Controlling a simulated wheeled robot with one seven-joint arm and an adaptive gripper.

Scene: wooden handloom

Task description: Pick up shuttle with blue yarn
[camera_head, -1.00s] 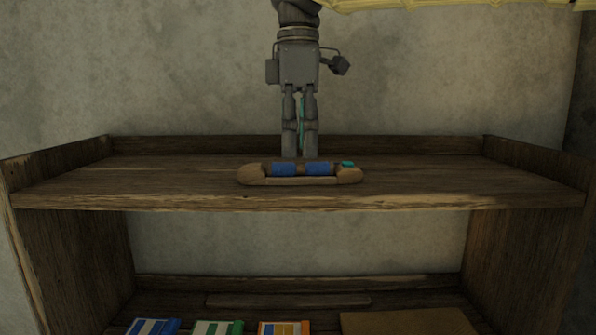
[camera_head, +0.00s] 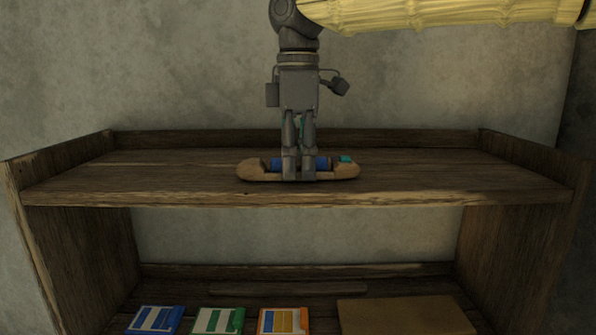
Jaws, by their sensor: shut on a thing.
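The shuttle (camera_head: 259,172) is a long wooden body with rounded ends on the top shelf. Blue yarn (camera_head: 322,162) shows inside it on both sides of my fingers, and a small teal piece sits near its right end. My gripper (camera_head: 299,172) points straight down at the shuttle's middle. Its fingers are close together, shut on the shuttle, and cover the middle of the yarn. The shuttle lies level near the shelf's front edge; I cannot tell whether it touches the shelf.
The wooden top shelf (camera_head: 430,180) is otherwise bare, with raised walls at the back and both sides. On the lower shelf lie blue (camera_head: 155,320), green (camera_head: 217,321) and orange (camera_head: 283,321) striped items and a flat brown board (camera_head: 403,316). A pale yellow arm link of mine crosses the top right.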

